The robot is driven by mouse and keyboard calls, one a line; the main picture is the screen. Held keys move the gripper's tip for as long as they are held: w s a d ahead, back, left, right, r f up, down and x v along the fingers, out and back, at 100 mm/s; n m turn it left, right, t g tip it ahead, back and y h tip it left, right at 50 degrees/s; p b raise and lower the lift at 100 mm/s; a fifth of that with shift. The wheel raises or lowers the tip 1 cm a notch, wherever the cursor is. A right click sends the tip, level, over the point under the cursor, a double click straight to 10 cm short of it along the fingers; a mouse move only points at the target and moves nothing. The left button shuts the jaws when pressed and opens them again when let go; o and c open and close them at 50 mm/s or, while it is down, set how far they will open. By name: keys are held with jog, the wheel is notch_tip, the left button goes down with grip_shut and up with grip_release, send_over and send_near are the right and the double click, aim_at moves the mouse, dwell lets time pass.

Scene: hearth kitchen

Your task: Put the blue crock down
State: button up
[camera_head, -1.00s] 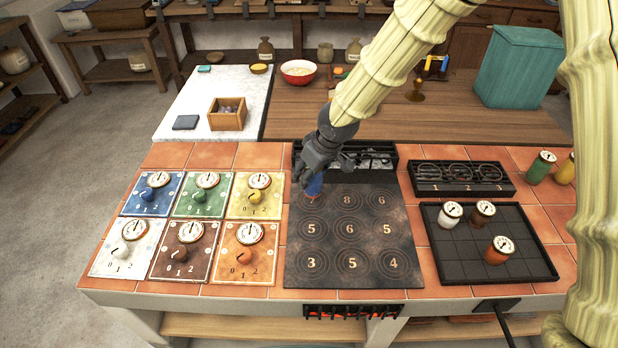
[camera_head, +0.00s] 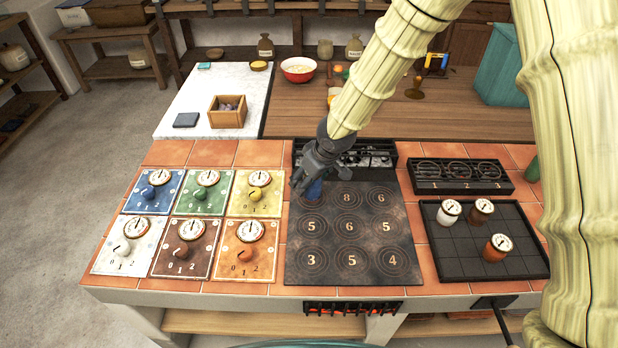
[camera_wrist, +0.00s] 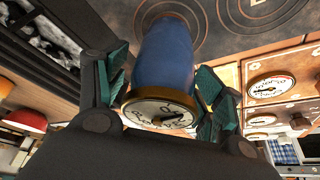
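The blue crock (camera_head: 314,189) stands upright on the back left ring of the dark hotplate (camera_head: 330,275). In the wrist view the crock (camera_wrist: 165,58) has a blue body and a round dial lid, and its base meets the plate. My gripper (camera_head: 320,178) is over it from behind, with the fingers spread on either side. In the wrist view the teal finger pads flank the crock, with a narrow gap seeming to show beside its body. The gripper partly hides the crock in the head view.
Coloured dial panels (camera_head: 190,220) lie left of the hotplate. A black tray (camera_head: 470,262) with several crocks is at the right, below a numbered rack (camera_head: 460,178). A black grate (camera_head: 370,155) borders the plate behind. The plate's front rings are clear.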

jog(key=shift+r, duration=0.1)
jog(key=shift+d+r, duration=0.15)
jog(key=shift+r, duration=0.3)
jog(key=b+v, duration=0.1)
jog(key=v, duration=1)
jog(key=shift+s, duration=0.15)
